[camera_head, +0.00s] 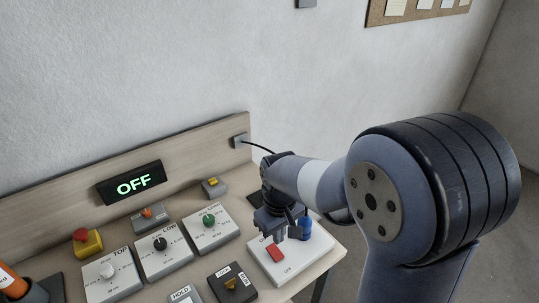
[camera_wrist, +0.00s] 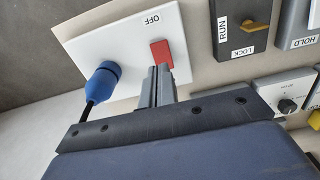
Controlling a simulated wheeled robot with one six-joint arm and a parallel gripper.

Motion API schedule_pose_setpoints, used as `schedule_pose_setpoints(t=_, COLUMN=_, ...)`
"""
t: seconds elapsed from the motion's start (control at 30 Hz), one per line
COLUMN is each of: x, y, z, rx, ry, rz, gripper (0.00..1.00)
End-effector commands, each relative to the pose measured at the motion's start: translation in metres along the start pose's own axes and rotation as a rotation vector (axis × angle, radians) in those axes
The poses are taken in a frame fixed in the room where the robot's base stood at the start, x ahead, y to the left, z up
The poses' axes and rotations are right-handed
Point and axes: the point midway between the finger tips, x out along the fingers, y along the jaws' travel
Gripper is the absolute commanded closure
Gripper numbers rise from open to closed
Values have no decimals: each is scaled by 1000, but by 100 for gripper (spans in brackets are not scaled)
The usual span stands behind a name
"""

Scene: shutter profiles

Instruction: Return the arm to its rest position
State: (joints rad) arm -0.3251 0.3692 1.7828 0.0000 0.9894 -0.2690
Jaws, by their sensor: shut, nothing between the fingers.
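My gripper (camera_head: 284,233) hangs at the end of my arm over the right end of the bench, at a white socket panel (camera_head: 294,262). In the wrist view my gripper (camera_wrist: 160,70) is shut and empty, its fingertips close to the red rocker switch (camera_wrist: 161,53) on the white panel (camera_wrist: 110,45). Whether they touch it I cannot tell. A blue plug (camera_wrist: 104,80) with a black cable sits on the same panel. The blue plug also shows in the head view (camera_head: 305,228), beside my gripper. My arm reaches in from the right.
Control boxes with knobs, such as the LOW box (camera_head: 163,257), fill the bench left of my gripper. A red mushroom button (camera_head: 81,236) and a display reading OFF (camera_head: 131,184) stand further left. A black cable runs from the wall outlet (camera_head: 239,140) behind my wrist.

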Motion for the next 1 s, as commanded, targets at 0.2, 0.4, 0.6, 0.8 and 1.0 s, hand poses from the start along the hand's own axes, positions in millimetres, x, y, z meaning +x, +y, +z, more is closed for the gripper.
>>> schedule_pose_setpoints(t=0.2, x=20, y=0, z=0, rx=0, ry=-1, rz=0, gripper=100)
schedule_pose_setpoints(t=0.4, x=44, y=0, z=0, rx=0, ry=0, rz=0, gripper=100)
schedule_pose_setpoints(t=0.6, x=64, y=0, z=0, rx=0, ry=0, rz=0, gripper=100)
schedule_pose_setpoints(t=0.8, x=68, y=0, z=0, rx=0, ry=0, rz=0, gripper=100)
schedule_pose_setpoints(t=1.0, x=66, y=0, z=0, rx=0, ry=-1, rz=0, gripper=100)
